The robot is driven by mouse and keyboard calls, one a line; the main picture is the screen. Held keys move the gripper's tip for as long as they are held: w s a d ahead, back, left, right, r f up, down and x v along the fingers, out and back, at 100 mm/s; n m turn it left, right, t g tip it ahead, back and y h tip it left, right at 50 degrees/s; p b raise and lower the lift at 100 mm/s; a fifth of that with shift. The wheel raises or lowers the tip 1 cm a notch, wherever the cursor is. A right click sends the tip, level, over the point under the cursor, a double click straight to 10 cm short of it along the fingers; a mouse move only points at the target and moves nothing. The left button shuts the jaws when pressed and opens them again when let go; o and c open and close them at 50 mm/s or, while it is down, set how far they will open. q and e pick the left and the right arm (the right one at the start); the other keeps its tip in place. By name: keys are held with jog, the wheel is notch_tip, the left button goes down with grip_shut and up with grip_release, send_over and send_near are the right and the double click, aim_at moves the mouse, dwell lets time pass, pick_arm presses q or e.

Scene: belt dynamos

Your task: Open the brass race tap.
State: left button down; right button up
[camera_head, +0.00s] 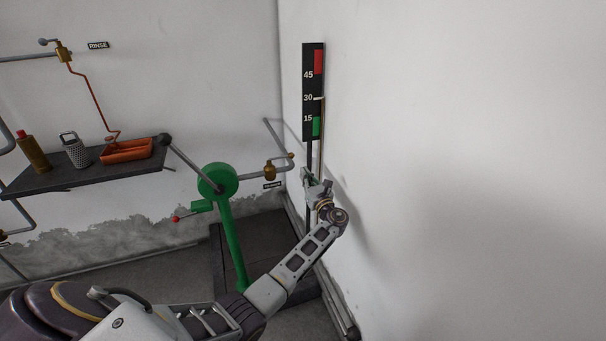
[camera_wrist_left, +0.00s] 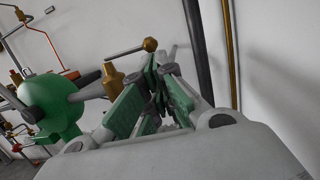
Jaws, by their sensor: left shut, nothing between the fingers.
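A brass tap (camera_head: 269,170) sits on a grey pipe beside the green wheel housing, with a small dark label below it too small to read surely. Its thin lever ends in a brass knob (camera_head: 291,155). In the left wrist view the tap body (camera_wrist_left: 118,80) is left of the fingers, and the lever's knob (camera_wrist_left: 150,44) shows just beyond the fingertips. My left gripper (camera_head: 308,175) is shut and empty, right of the tap and near the wall corner. It also shows in the left wrist view (camera_wrist_left: 155,88). Contact with the lever cannot be told. My right gripper is out of view.
A green stand with a housing (camera_head: 217,180) and red-knobbed crank stands left of the tap. A gauge board (camera_head: 313,90) marked 15, 30, 45 hangs on the right wall. A dark shelf (camera_head: 60,178) holds a bottle, grater and orange tray; a RINSE tap (camera_head: 63,52) is above.

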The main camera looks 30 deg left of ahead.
pick_arm(q)
jog(key=v, duration=0.7)
jog(key=shift+w+d, duration=0.2)
jog(key=shift+w, duration=0.05)
dwell(0.4)
